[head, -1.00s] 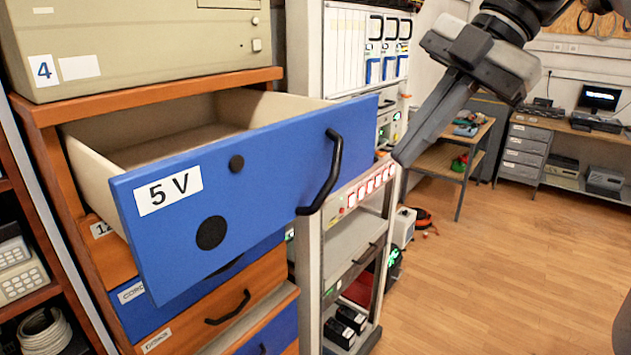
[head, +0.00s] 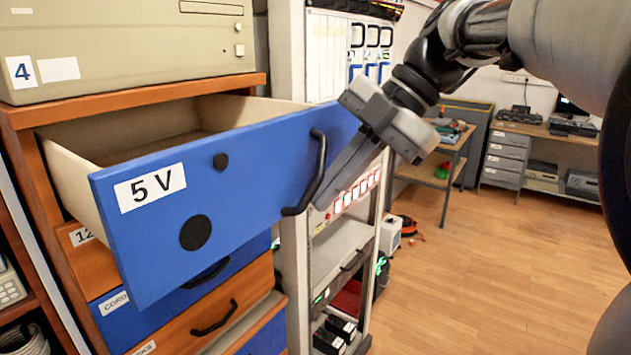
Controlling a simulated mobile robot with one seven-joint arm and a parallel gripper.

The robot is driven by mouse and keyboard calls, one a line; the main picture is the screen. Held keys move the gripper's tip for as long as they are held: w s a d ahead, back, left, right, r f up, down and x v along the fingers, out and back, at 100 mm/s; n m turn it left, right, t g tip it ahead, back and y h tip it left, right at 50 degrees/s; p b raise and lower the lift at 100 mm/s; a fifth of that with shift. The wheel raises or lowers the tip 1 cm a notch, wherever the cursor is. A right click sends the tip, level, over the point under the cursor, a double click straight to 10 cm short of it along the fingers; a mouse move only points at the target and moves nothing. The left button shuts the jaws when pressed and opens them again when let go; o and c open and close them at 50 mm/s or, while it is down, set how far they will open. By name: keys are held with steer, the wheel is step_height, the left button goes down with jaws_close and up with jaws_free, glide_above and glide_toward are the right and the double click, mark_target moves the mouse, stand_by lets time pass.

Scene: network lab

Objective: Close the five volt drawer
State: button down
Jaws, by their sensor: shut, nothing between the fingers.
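The five volt drawer (head: 265,180) has a blue front with a "5 V" label and stands pulled well out of the orange wooden cabinet (head: 22,115). Its inside looks empty where it shows. Its black handle (head: 318,172) is on the right part of the front. My gripper (head: 322,203) is shut and empty, with its fingers pointing down and left. The fingertips are just right of the lower end of the handle in the picture; I cannot tell whether they touch it.
Below are a blue drawer (head: 115,322) and an orange drawer (head: 190,335), the latter with a black handle. A beige instrument (head: 130,50) sits on the cabinet. An equipment rack (head: 296,250) stands close on the right. Wooden floor (head: 470,270) is clear further right.

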steer(key=shift+w+a, duration=0.2)
steer(key=shift+a, duration=0.1)
steer(key=w+a+p, duration=0.1)
steer(key=w+a, duration=0.3)
steer(key=a, duration=0.1)
steer(key=w+a+p, duration=0.1)
steer(key=w+a, duration=0.3)
steer(key=a, duration=0.1)
steer(key=w+a+p, duration=0.2)
steer(key=w+a, duration=0.2)
steer(key=a, duration=0.1)
steer(key=shift+a, duration=0.15)
steer(key=shift+s, duration=0.1)
